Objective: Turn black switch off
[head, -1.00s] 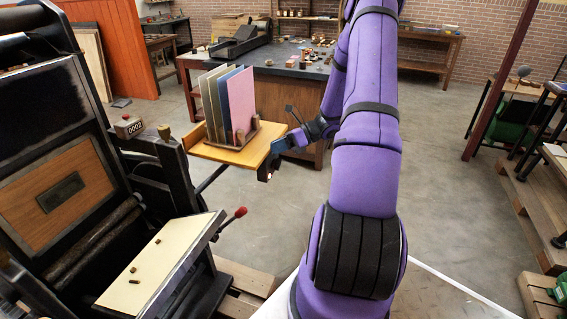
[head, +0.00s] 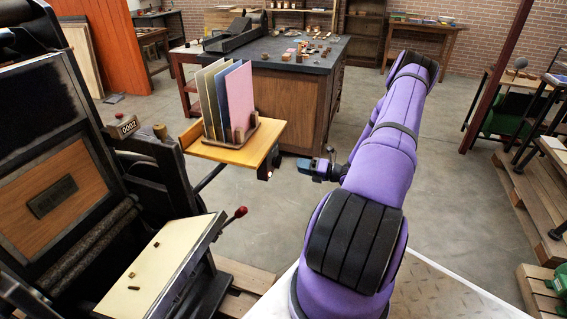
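The black switch (head: 264,172) looks like the small dark box under the right front edge of the wooden shelf (head: 208,150). A tiny light spot shows on it; its position is too small to read. My gripper (head: 304,168) is to the right of the box with a clear gap of floor between them. It is dark and small in the head view and points left toward the box. Whether its fingers are open or shut cannot be made out. My purple arm reaches away from the lower middle and bends back to the gripper.
The shelf holds a rack of coloured boards (head: 238,98). The press (head: 60,190), with a counter (head: 124,127) and a red-knobbed lever (head: 238,213), fills the left. A large dark-topped bench (head: 300,75) stands behind.

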